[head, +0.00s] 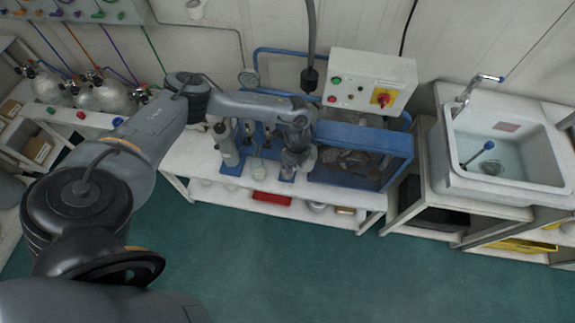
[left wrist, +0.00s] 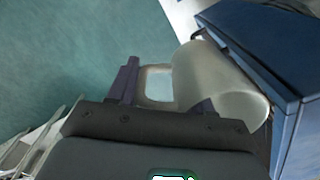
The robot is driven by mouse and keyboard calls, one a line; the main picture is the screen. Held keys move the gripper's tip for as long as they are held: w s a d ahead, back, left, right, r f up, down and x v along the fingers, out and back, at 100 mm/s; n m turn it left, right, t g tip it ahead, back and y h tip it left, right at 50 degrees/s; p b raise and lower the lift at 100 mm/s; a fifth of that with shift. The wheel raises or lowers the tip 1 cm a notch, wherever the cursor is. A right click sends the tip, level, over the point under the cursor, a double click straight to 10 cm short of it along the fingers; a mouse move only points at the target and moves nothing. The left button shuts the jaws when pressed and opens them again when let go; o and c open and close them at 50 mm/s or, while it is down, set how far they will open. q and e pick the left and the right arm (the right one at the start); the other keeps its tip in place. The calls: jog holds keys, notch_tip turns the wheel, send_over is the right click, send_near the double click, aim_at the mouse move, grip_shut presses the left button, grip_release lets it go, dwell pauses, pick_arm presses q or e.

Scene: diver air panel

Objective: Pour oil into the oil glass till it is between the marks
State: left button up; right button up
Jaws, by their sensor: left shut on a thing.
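My left gripper (head: 297,143) is at the front of the white bench, just left of the blue-framed machine. In the left wrist view, the left gripper's purple-grey fingers (left wrist: 162,88) are on either side of the handle of a pale, translucent jug (left wrist: 225,85). The gripper is shut on this handle. In the head view the jug (head: 303,160) is small and partly hidden by the gripper. I cannot tell its oil level. I cannot make out the oil glass or its marks for certain. My right gripper is in neither view.
The blue machine frame (head: 372,140) stands close to the jug's right. A grey cylinder (head: 226,145) on a blue base stands left of the gripper. A control box (head: 370,82) is behind, and a sink (head: 500,150) is at the right. The green floor (head: 270,255) in front is clear.

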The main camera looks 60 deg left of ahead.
pick_arm(q)
jog(key=shift+r+p, duration=3.55)
jog(key=shift+p, duration=0.05)
jog(key=shift+w, duration=0.1)
